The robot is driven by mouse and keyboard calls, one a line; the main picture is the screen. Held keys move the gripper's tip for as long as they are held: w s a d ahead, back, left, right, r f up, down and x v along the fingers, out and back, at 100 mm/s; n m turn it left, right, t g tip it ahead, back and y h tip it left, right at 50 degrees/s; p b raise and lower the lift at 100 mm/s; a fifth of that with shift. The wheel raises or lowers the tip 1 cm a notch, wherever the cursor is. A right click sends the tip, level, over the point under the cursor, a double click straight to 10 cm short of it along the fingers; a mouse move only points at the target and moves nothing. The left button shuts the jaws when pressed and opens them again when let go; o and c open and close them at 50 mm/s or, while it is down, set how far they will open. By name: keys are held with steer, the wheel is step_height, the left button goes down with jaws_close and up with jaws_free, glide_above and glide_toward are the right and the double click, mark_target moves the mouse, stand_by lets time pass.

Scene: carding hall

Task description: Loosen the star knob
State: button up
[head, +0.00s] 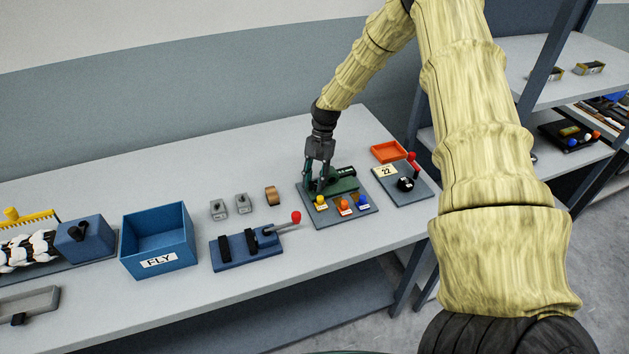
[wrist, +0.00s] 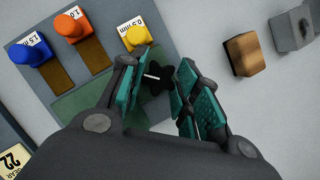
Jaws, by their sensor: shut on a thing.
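The black star knob (wrist: 155,78) shows in the wrist view between my two teal-padded fingers, with a short pale mark on its top. My gripper (wrist: 160,92) is shut on it from above. In the head view my gripper (head: 317,188) points down at the left part of the green device (head: 343,182) on its grey base plate (head: 322,218). The knob is hidden behind the fingers in that view. Yellow (wrist: 138,36), orange (wrist: 70,27) and blue (wrist: 26,50) knobs with size labels stand along one edge of the same plate.
A plate with a red-tipped lever (head: 412,158) and a black knob (head: 405,184) stands right of the device, with an orange tray (head: 388,152) behind. Left are a wooden block (head: 272,195), grey blocks (head: 243,204), a blue lever fixture (head: 248,248) and the FLY bin (head: 158,262).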

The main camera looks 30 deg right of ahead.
steer(key=shift+w+r, duration=0.15)
steer(key=o, duration=0.7)
steer(key=shift+o, duration=0.2)
steer(key=v, duration=1.2)
